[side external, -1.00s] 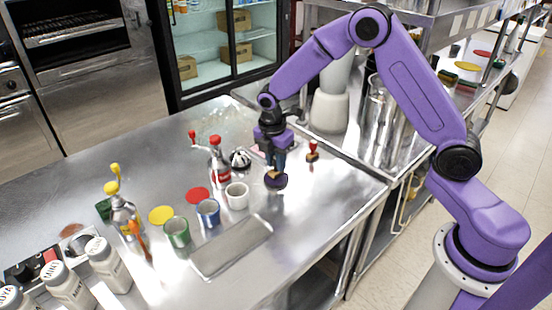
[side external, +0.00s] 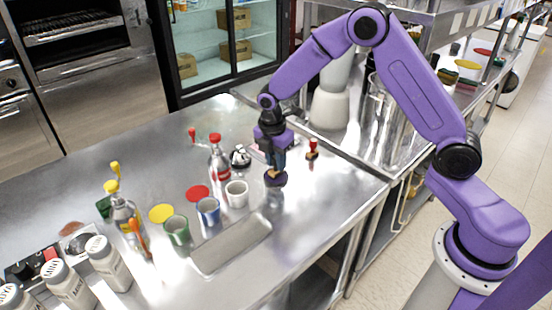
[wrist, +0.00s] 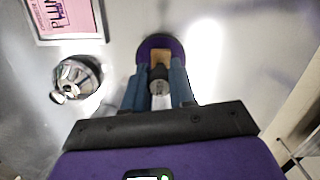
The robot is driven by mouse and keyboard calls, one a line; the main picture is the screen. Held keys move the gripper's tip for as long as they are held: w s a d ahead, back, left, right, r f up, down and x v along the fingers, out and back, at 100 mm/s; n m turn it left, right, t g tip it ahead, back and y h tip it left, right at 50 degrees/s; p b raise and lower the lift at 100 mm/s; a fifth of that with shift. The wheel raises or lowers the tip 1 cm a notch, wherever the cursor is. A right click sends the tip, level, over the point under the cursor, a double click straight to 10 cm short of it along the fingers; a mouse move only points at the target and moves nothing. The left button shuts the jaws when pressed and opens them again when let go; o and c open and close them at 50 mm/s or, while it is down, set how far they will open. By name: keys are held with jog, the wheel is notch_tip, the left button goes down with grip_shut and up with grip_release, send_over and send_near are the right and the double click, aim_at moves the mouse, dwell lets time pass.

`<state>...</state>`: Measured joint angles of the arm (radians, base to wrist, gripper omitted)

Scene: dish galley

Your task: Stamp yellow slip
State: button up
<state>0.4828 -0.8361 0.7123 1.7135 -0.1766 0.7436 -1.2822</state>
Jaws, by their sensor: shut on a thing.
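My gripper (side external: 275,166) is shut on a stamp (side external: 275,179) with a round dark purple base, held upright above the steel table. In the wrist view the stamp (wrist: 160,56) shows a wooden block and dark handle between the fingers. A flat yellow round piece (side external: 161,214) lies on the table well to the left of my gripper, beyond the cups. I cannot tell whether it is the yellow slip. Its face looks plain at this size. The wrist view does not show it.
Green (side external: 176,231), blue (side external: 208,211) and white (side external: 237,194) cups stand left of my gripper. A grey flat plate (side external: 232,243) lies in front. A red-handled stamp (side external: 312,150) stands right. Bottles (side external: 218,158), a silver bell (wrist: 76,78) and a pink printed card (wrist: 66,15) are nearby.

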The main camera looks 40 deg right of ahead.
jog(key=shift+f, duration=0.35)
dwell(1.1)
jog(key=shift+r, duration=3.55)
jog(key=w+d, duration=1.3)
jog(key=d, duration=0.1)
jog(key=shift+s+a+f, duration=0.15)
jog(key=shift+f, duration=1.45)
jog(key=shift+s+a+f, duration=0.1)
jog(key=shift+f, duration=1.5)
jog(key=shift+f, duration=0.6)
